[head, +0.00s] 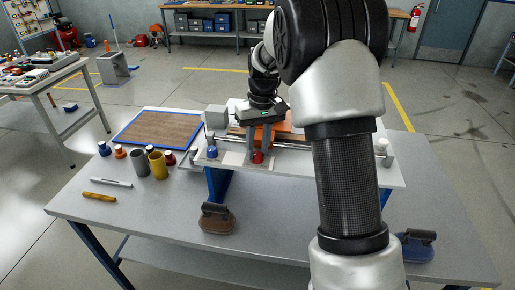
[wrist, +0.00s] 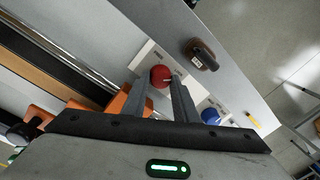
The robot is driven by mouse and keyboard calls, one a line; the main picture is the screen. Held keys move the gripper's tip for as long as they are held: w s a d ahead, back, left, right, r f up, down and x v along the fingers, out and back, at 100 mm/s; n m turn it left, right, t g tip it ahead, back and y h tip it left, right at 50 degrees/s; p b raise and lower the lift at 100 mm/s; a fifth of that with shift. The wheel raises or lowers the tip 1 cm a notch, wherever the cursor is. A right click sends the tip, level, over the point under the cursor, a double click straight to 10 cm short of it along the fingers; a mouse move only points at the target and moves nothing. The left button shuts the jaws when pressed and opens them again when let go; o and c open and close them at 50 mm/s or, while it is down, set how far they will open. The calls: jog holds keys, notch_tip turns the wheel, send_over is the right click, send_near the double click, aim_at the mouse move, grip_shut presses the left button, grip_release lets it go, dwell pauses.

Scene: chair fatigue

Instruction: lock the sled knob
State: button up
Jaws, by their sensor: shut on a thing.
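A red knob (head: 258,157) sits on a white label plate (head: 233,159) at the front of the raised test rig (head: 330,170). My gripper (head: 260,151) points down over the rig, with its fingers on both sides of the red knob. The wrist view shows the red knob (wrist: 160,75) held between the two fingertips (wrist: 160,82). A blue knob (head: 212,152) stands to the left on its own pale plate. It shows at the lower right in the wrist view (wrist: 210,116).
A brown-based block with a dark handle (head: 216,219) lies in front of the rig, and a blue one (head: 416,246) lies at right. A grey cup (head: 138,163), a yellow cup (head: 158,165) and a wooden board (head: 160,131) are at left. An orange block (head: 283,130) is behind my gripper.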

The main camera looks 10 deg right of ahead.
dwell(0.3)
jog(key=o, duration=1.1)
jog(key=shift+c, duration=0.2)
notch_tip(320, 180, up, 17)
jog(key=d, duration=0.1)
jog(key=shift+r, duration=0.2)
jog(key=shift+w+d, duration=0.1)
